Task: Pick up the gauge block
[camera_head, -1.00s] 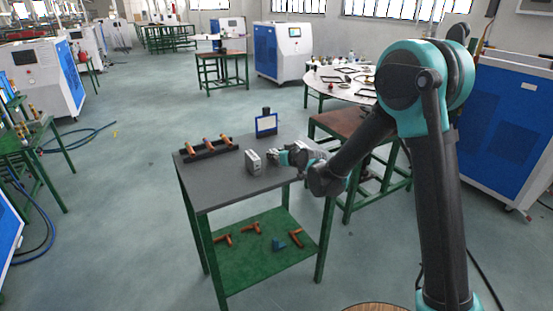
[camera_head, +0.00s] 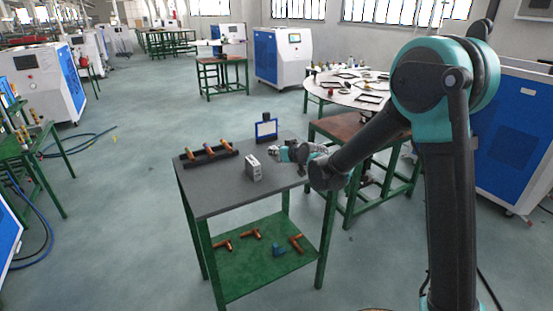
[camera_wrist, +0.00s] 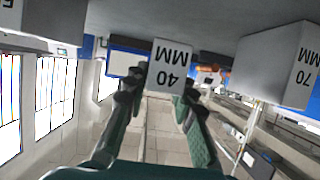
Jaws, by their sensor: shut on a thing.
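A pale grey gauge block marked 40 MM (camera_wrist: 168,66) sits between the two dark fingers of my gripper (camera_wrist: 161,80) in the wrist view. That view is upside down. The fingers are shut on the block's two sides. In the head view my gripper (camera_head: 276,151) is over the right part of the grey table (camera_head: 222,198), and the held block is too small there to make out clearly. A larger block marked 70 MM (camera_wrist: 277,64) is apart from the fingers in the wrist view; it stands on the table in the head view (camera_head: 254,168).
A dark rack with copper-coloured fittings (camera_head: 209,153) lies along the table's far left. A blue-framed panel (camera_head: 267,130) stands at the back edge. The green lower shelf (camera_head: 240,270) holds loose fittings. The table's front left is clear.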

